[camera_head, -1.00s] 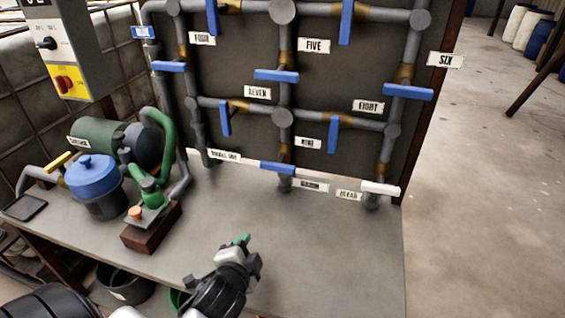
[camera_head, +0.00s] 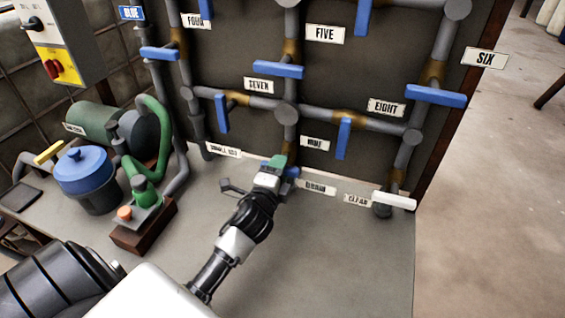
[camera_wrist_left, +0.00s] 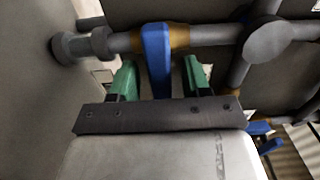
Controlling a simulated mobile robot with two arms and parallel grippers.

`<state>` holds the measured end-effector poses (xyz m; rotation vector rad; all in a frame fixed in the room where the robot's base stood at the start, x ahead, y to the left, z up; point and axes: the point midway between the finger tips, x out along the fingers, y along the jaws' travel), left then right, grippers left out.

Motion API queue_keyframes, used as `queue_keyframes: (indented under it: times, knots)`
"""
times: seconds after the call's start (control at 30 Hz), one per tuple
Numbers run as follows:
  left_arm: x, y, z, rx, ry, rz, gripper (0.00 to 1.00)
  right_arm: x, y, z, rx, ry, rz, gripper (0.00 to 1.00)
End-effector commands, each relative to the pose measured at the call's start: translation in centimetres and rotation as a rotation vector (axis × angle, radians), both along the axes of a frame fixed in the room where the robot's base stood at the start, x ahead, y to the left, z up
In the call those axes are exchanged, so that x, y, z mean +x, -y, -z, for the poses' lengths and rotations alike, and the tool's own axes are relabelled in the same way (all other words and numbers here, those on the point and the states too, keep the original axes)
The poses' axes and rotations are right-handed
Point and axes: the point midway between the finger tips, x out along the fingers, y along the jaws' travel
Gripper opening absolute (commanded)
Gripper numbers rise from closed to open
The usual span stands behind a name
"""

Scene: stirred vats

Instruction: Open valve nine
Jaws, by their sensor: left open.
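The NINE label (camera_head: 315,143) hangs right of the lower middle pipe. The blue lever of valve nine (camera_head: 292,171) lies crosswise to that upright pipe and is partly hidden behind my left gripper (camera_head: 277,163). In the left wrist view the blue lever (camera_wrist_left: 157,52) stands between the two green fingers of my left gripper (camera_wrist_left: 158,80), with a gap on both sides. The gripper is open around the lever and not clamped on it. The lever crosses its grey pipe (camera_wrist_left: 212,37) at a brass-coloured fitting. My right gripper is not in view.
Blue levers of other valves surround it, including one (camera_head: 343,138) to the upper right and one (camera_head: 222,113) to the upper left. A white lever (camera_head: 394,200) is at the right. A green pump (camera_head: 144,190) and blue-lidded pot (camera_head: 84,171) stand on the bench at left.

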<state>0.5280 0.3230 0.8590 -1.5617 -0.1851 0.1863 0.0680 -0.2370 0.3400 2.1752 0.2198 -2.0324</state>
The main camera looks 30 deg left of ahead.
Motion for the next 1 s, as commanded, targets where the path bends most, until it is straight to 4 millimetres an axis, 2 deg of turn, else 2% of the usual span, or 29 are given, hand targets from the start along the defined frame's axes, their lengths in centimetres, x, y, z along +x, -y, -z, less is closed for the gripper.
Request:
queue_keyframes:
  times: [0.1,0.2,0.53,0.83,1.0]
  knots:
    - [1.5,-0.3,0.0,0.000,0.000,0.001,0.48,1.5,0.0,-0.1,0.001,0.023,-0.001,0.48]
    - [2.2,-0.5,0.0,-0.001,0.000,0.001,0.48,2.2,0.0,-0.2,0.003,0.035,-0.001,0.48]
    - [2.5,-0.6,0.0,-0.001,-0.001,0.001,0.48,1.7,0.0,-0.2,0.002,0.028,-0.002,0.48]
    - [2.4,-0.6,0.1,-0.001,-0.001,0.001,0.02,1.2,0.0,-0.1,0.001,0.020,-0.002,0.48]
    - [2.4,-0.6,0.1,-0.006,0.000,0.001,0.00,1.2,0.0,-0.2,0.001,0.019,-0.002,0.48]
